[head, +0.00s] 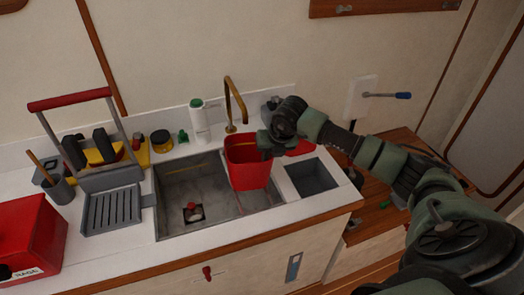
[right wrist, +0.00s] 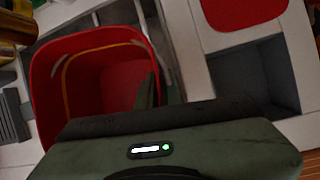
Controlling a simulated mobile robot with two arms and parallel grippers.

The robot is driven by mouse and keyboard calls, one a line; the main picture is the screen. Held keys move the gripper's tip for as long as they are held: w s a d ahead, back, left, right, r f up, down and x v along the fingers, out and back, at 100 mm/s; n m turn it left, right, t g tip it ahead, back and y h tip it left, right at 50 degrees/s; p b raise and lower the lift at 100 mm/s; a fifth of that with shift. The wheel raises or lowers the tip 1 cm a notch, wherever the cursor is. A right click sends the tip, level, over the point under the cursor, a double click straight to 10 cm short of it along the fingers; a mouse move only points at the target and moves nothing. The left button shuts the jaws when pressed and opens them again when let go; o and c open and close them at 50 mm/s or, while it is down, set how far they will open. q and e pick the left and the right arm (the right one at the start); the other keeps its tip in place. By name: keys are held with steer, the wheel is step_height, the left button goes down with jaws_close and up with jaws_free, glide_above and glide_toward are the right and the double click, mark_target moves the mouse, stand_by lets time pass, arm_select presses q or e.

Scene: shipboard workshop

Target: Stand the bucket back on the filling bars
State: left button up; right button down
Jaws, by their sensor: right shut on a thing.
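The red bucket (head: 250,175) hangs upright over the right part of the sink basin, below the brass tap. My right gripper (head: 268,143) is shut on the bucket's right rim. In the right wrist view, the bucket (right wrist: 50,95) is open-topped and looks empty, with a yellowish line inside. The gripper body hides its near side there. Thin pale bars (right wrist: 150,20) show beside the bucket in that view; I cannot tell whether they are the filling bars, or whether the bucket touches anything below. My left gripper is not in view.
The sink basin (head: 175,190) holds a small red and white item at its drain. A smaller square basin (head: 312,178) lies to the right. A brass tap (head: 238,100) rises behind the bucket. A grey dish rack (head: 110,210) and red box (head: 30,235) stand left.

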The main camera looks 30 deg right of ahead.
mark_target(260, 157)
steer(key=shift+w+r, duration=0.1)
steer(key=shift+w, duration=1)
steer(key=shift+w+r+p, duration=0.15)
steer(key=shift+w+p, duration=0.3)
steer(key=shift+w, duration=0.1)
step_height(260, 157, down, 2)
steer(key=shift+w+f+p, duration=0.1)
steer(key=shift+f+p, duration=0.15)
steer(key=shift+p, duration=0.6)
steer(key=shift+f, duration=0.5)
steer(key=c, duration=1.6)
jaws_free()
